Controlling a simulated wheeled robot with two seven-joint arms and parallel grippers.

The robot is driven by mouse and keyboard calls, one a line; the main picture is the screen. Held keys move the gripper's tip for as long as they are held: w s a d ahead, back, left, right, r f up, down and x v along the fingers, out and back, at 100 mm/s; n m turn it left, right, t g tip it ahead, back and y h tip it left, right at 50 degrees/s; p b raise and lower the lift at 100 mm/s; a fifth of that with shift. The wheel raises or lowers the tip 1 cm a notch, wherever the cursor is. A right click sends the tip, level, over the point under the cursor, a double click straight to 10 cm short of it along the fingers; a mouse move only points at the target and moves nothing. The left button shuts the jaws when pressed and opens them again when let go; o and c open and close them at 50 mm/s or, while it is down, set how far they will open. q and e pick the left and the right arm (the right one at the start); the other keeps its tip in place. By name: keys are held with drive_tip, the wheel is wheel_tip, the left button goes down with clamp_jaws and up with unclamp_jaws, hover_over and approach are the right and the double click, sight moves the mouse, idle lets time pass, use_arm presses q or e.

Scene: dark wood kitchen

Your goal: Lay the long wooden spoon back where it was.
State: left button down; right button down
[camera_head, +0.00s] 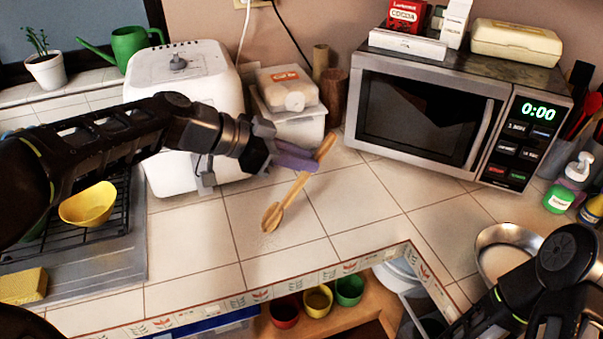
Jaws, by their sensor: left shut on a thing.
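The long wooden spoon (297,188) is held in my left gripper (296,160), whose fingers are shut on its upper part. The spoon is tilted, with its bowl end (272,217) low and toward the front left and its handle end up at the right. It is over the white tiled counter (345,205), in front of the corner. I cannot tell whether the bowl end touches the tiles. Part of my right arm shows at the lower right, but its gripper is out of view.
A microwave (430,115) stands to the right and a white bread machine (185,80) to the left. A white canister (300,128) is behind the gripper. A metal pan (492,236) lies at the right. A yellow bowl (88,205) sits on the left rack. Tiles around the spoon are clear.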

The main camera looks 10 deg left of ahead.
sight(303, 175)
use_arm(q)
drive_tip(key=shift+f, duration=1.85)
drive_tip(key=shift+f, duration=0.15)
drive_tip(key=c, duration=1.3)
unclamp_jaws()
